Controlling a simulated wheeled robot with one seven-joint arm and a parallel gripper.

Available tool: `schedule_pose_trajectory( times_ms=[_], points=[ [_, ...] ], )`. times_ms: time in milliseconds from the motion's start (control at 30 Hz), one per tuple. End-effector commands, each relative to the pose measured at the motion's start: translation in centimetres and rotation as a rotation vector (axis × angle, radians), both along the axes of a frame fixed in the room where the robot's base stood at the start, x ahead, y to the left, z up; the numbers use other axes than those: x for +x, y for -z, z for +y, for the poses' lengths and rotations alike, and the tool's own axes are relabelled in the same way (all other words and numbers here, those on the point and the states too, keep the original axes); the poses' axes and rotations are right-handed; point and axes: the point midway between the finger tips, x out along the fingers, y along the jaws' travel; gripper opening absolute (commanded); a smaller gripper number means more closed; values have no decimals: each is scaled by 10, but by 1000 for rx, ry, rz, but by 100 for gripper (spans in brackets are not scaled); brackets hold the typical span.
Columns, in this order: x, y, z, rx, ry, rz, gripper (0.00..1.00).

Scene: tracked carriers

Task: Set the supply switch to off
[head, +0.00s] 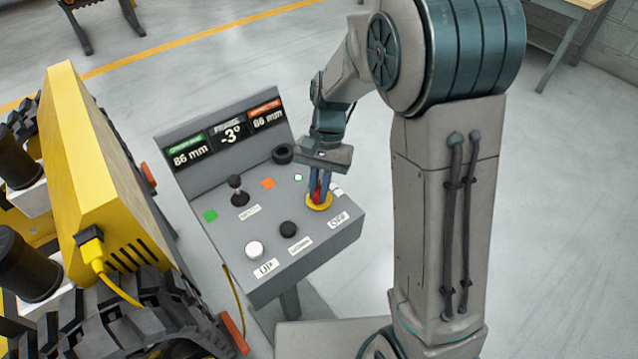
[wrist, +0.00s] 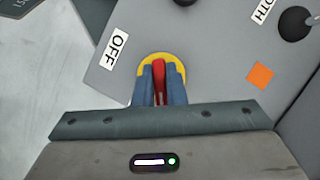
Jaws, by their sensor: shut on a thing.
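The supply switch is a red handle (wrist: 159,76) on a round yellow plate (head: 318,205), near the right front of the grey control desk (head: 225,230). My gripper (head: 319,190) comes down on it from above. In the wrist view its two blue fingers (wrist: 160,82) are shut on the red handle, one on each side. The handle lies roughly in line with the fingers. A white OFF label (wrist: 116,49) lies to the upper left of the yellow plate, apart from it. The lower part of the plate is hidden by my fingers.
A yellow tracked carrier (head: 95,170) stands close on the left. Bare floor lies beyond the desk.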

Motion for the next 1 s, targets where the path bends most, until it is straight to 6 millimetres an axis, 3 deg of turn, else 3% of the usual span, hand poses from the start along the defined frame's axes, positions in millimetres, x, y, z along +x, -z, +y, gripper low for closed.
schedule_pose_trajectory(
  times_ms=[600, 1000],
  points=[
    [1, -2, 0, 1, -585, -2, 0],
    [1, -1, 1, -1, -869, -2, 0]
  ],
)
